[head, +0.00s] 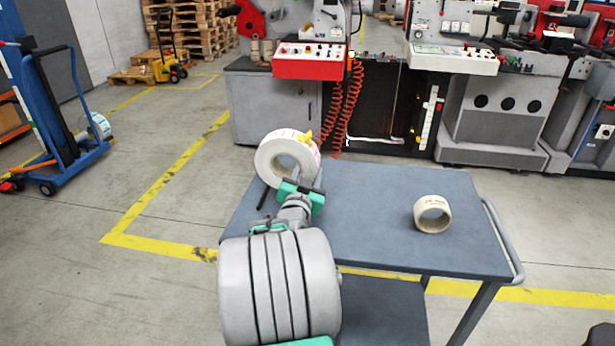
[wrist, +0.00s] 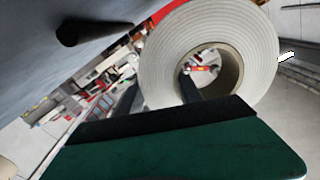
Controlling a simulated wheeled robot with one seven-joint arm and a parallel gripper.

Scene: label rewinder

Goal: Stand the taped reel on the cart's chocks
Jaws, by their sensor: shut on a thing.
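The taped reel (head: 270,159) is a white label roll with a brown core and a yellow tape tab (head: 308,139). My gripper (head: 302,187) is shut on its wall. In the wrist view the reel (wrist: 257,35) fills the upper middle, with one finger in the core and the other outside. The reel is upright over the far left corner of the grey cart (head: 390,190); I cannot tell whether it touches the top. A dark rod, perhaps a chock (head: 263,198), shows left of my gripper; a dark cylinder (wrist: 80,32) shows in the wrist view.
A cream tape roll (head: 432,214) stands on the right of the cart top. The cart's handle (head: 505,240) is at its right end. Behind stand a grey cabinet (head: 265,107) and machines. A blue lift trolley (head: 60,130) is at far left. The middle of the cart top is clear.

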